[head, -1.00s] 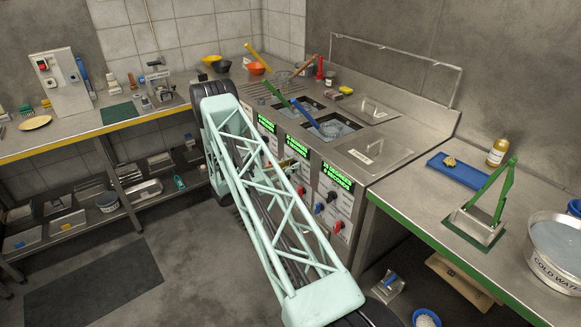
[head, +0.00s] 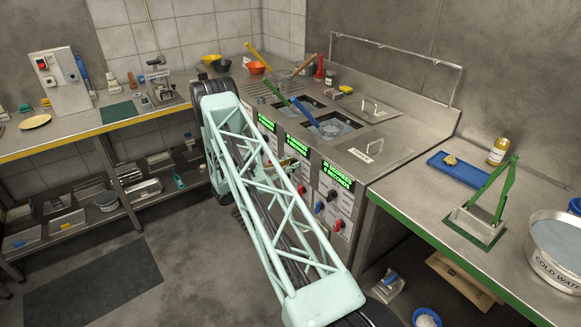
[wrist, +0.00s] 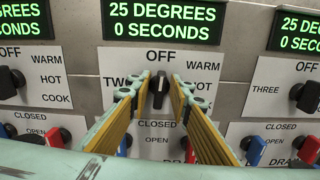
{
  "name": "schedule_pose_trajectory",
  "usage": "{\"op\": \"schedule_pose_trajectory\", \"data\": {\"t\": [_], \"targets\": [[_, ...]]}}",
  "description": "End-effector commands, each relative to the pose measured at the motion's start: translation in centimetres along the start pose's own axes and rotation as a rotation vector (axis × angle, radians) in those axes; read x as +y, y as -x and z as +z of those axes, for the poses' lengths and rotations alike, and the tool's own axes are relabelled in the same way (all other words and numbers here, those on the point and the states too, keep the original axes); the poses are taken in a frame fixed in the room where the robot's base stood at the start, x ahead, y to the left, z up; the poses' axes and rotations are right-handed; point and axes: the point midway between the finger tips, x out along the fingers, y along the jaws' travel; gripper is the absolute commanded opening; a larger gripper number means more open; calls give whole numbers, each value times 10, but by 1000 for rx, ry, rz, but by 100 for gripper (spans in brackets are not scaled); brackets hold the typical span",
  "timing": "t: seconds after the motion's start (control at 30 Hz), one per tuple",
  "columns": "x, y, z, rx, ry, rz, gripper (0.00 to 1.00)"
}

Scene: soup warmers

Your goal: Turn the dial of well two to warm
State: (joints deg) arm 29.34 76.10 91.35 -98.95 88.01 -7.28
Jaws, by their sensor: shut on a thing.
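The dial of well two (wrist: 158,90) is a black knob on a white label plate in the middle of the wrist view. Its grip stands upright, in line with OFF at the top of the plate. WARM is printed at the upper right of the plate. My gripper (wrist: 160,84) has its two yellow-padded fingers on either side of the knob, shut on it. The fingers cover part of the plate's lettering. The well two display (wrist: 163,22) reads 25 degrees, 0 seconds. In the head view my arm hides most of the dial area.
The well three dial (wrist: 305,97) is to the right, and another dial (wrist: 10,82) is to the left. Red and blue levers sit below the plates, including a blue one (wrist: 255,150). In the head view, ladles stand in the wells, including a blue-handled one (head: 304,112).

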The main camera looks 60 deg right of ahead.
Motion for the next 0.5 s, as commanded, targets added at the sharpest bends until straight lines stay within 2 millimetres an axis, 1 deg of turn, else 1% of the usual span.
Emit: {"op": "schedule_pose_trajectory", "data": {"t": [0.5], "targets": [[-1,0,-1,0,-194,0,10]]}}
